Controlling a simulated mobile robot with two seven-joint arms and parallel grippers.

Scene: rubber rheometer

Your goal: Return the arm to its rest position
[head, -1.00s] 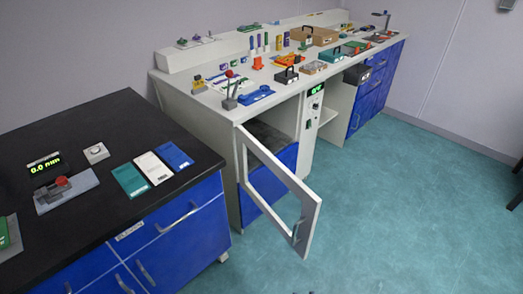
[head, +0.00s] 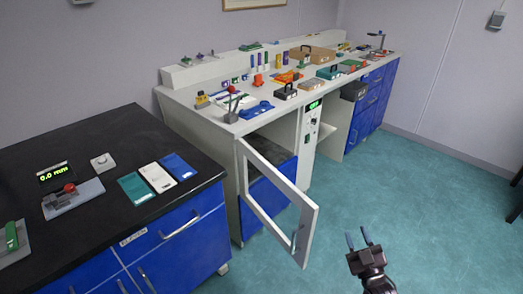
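My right gripper (head: 358,240) shows at the bottom of the head view, right of centre, over the teal floor. My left gripper is not in view.
The white-framed door stands open into the aisle from the long bench (head: 190,97). The black-topped bench (head: 95,232) at left holds a teal, a white and a blue pad and a small gauge (head: 72,196).

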